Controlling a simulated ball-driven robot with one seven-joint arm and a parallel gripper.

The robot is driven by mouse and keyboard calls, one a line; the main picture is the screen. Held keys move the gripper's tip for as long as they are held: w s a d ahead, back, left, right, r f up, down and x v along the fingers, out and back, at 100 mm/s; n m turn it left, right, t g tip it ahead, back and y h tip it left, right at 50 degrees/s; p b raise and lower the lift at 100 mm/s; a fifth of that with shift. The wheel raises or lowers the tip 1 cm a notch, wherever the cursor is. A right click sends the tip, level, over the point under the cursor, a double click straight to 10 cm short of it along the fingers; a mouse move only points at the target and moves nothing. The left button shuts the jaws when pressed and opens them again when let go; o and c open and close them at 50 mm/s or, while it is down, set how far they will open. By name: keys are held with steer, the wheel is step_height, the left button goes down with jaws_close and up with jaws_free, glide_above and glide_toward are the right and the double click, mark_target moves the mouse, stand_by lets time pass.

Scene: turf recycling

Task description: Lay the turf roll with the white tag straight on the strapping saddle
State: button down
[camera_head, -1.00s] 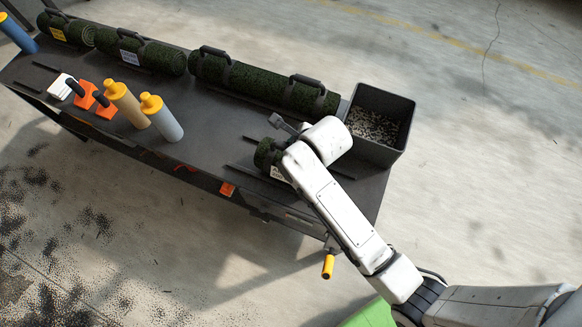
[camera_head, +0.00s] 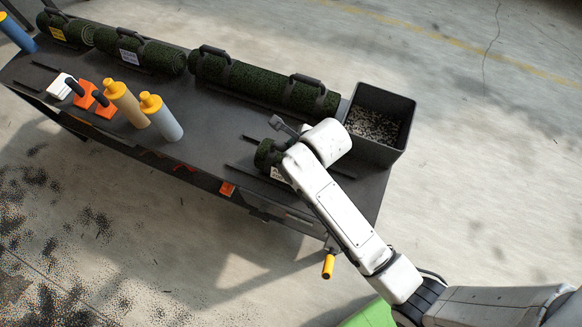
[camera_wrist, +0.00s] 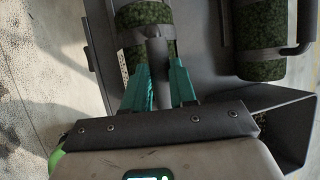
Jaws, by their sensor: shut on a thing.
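The turf roll with the white tag (camera_head: 265,154) is dark green and lies low over the right part of the black bench; my arm hides most of it. Part of its white tag (camera_head: 276,173) shows beside my arm. In the wrist view the roll (camera_wrist: 143,17) has a grey strap and runs lengthwise under my gripper. My gripper (camera_wrist: 158,68) has teal fingers shut on the roll's dark handle. Dark rails (camera_head: 240,168) on the bench flank the roll and look like the strapping saddle. Whether the roll touches them I cannot tell.
A long turf roll (camera_head: 235,78) with handles lies along the back edge. A bin of grey crumbs (camera_head: 407,111) stands at the right end.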

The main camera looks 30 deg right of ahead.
steer(key=shift+w, duration=0.1)
stand_by(0.4)
steer(key=c, duration=1.2)
jaws_free()
steer(key=o, duration=0.4)
steer(key=shift+f, duration=0.15)
steer(key=shift+c, duration=0.2)
steer(key=shift+o, duration=0.6)
steer(key=shift+f, duration=0.15)
steer(key=shift+o, duration=1.1)
